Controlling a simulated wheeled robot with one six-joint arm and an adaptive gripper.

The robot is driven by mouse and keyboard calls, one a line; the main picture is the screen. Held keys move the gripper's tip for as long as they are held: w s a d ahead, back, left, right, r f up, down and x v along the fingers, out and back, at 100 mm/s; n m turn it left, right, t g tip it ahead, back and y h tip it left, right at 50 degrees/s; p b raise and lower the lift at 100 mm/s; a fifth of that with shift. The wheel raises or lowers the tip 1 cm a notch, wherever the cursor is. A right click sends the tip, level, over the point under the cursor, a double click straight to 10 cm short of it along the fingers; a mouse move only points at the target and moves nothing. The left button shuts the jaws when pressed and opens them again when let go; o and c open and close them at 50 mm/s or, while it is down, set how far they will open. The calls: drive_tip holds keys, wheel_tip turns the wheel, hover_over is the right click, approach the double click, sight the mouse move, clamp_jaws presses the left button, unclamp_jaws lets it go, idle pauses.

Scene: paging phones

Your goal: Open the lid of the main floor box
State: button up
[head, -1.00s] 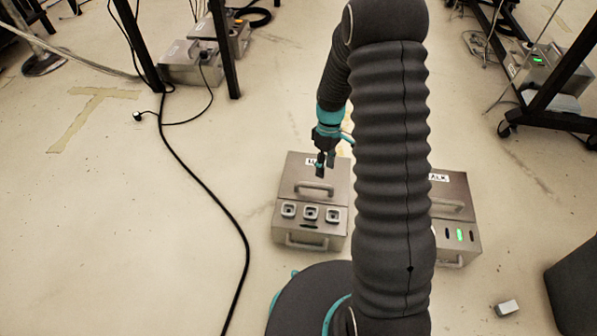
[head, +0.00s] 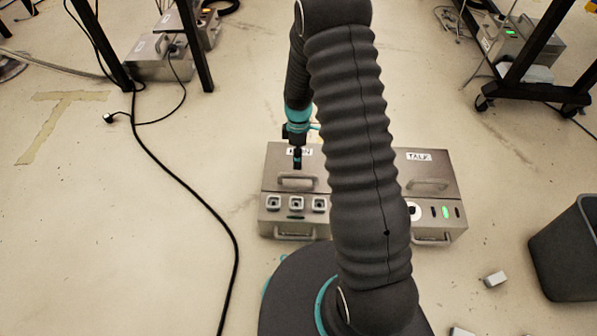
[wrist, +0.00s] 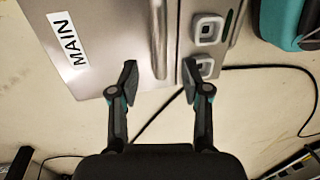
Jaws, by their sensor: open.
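The main floor box (head: 272,172) is a grey metal box on the floor in the middle of the head view. Its lid is shut. The lid carries a handle (head: 297,181) and a white label, partly hidden by my gripper; the wrist view shows the label (wrist: 68,40) reading MAIN. Several square sockets (head: 297,203) line its sloped front. My gripper (head: 298,165) is open and empty above the lid, behind the handle. In the wrist view its fingers (wrist: 159,78) are spread at the box's edge, near one end of the handle (wrist: 158,35).
A similar box labelled TALK (head: 420,170) stands close on the right, partly hidden by my arm. A black cable (head: 185,190) runs along the left floor.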

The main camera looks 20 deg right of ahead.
sight(298, 174)
drive_tip(key=f, duration=0.4)
drive_tip(key=s+f, duration=0.1)
drive_tip(key=f, duration=0.1)
drive_tip(key=shift+s+a+f, duration=0.1)
drive_tip(key=shift+a+f, duration=0.1)
drive_tip(key=shift+f, duration=0.05)
clamp_jaws()
